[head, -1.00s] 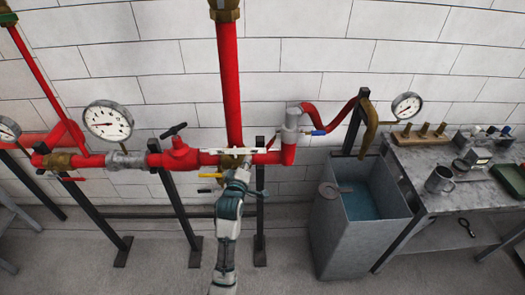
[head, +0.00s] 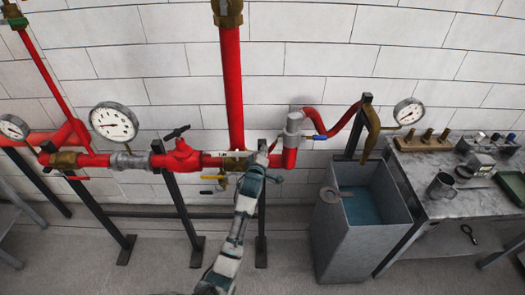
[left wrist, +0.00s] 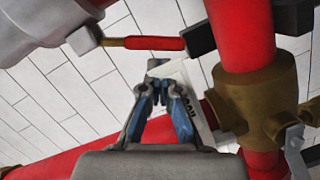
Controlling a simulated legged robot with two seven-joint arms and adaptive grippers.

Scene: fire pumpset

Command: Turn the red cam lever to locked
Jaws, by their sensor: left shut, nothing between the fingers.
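The red cam lever (left wrist: 154,43) shows in the left wrist view as a short red bar with a brass-coloured end. It lies roughly level across the top, between a grey fitting (left wrist: 45,20) and a black block. I cannot make the lever out surely in the head view. My left gripper (left wrist: 158,72) is shut and empty, its blue-sided fingers together just below the lever in the picture. I cannot tell whether they touch it. In the head view my left gripper (head: 262,149) is in front of the red pipework, left of the grey coupling (head: 294,126).
A vertical red pipe (head: 231,90) meets a brass fitting (left wrist: 257,105) near the gripper. A white label plate (head: 225,154) is close by. A blue-handled lever (head: 320,136), a grey tank (head: 340,235) and a cluttered bench (head: 440,207) stand to the right.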

